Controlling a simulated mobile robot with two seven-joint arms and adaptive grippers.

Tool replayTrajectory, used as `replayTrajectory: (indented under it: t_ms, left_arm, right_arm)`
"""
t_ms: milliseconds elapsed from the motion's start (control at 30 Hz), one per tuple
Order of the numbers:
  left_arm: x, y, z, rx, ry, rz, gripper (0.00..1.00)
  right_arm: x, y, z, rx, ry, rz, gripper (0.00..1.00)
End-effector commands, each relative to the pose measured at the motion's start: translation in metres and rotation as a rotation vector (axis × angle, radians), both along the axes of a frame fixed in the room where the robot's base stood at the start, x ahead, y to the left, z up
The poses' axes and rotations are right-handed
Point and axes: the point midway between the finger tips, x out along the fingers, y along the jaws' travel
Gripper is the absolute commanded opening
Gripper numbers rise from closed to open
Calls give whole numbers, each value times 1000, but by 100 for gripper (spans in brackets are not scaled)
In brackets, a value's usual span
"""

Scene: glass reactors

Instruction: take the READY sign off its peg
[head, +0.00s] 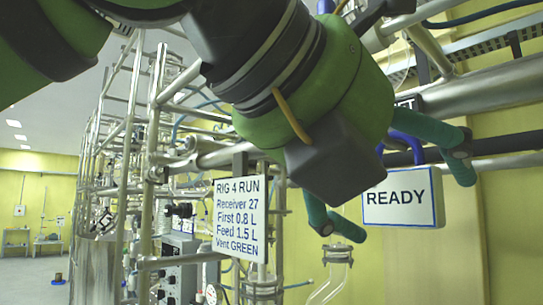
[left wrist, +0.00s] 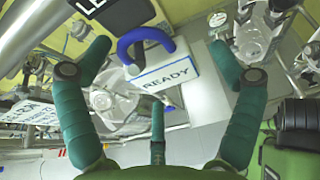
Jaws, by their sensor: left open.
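The READY sign (head: 403,203) is a white box-like plate with blue edging and dark letters, hanging below the pipes at the right of the head view. Its blue loop handle (left wrist: 146,38) shows above the plate (left wrist: 165,75) in the left wrist view. My left gripper (head: 413,207) has its teal fingers spread on either side of the sign, open and empty. In the left wrist view the sign and handle lie between the fingers (left wrist: 160,50), apart from the two outer ones. The peg is not clear in either view. My right gripper is out of view.
A white RIG 4 RUN notice (head: 240,215) hangs left of the sign. A dark sign (head: 408,102), partly hidden, sits above. A thick metal pipe (head: 490,88) runs at upper right. Glassware (head: 338,258) stands below the gripper.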

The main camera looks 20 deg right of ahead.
Motion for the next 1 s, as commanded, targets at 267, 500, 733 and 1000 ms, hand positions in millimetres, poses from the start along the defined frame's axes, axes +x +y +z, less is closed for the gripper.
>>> replayTrajectory:
  t_ms: [267,500,733,1000]
  left_arm:
    - [0,0,0,0,0,-1,60]
    - [-1,-1,-2,5,1,-3,39]
    - [-1,-1,-2,11,2,-3,39]
    - [-2,-2,3,12,3,-4,33]
  right_arm:
    - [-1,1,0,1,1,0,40]
    - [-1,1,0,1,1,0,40]
    - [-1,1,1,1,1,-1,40]
    - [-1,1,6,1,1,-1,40]
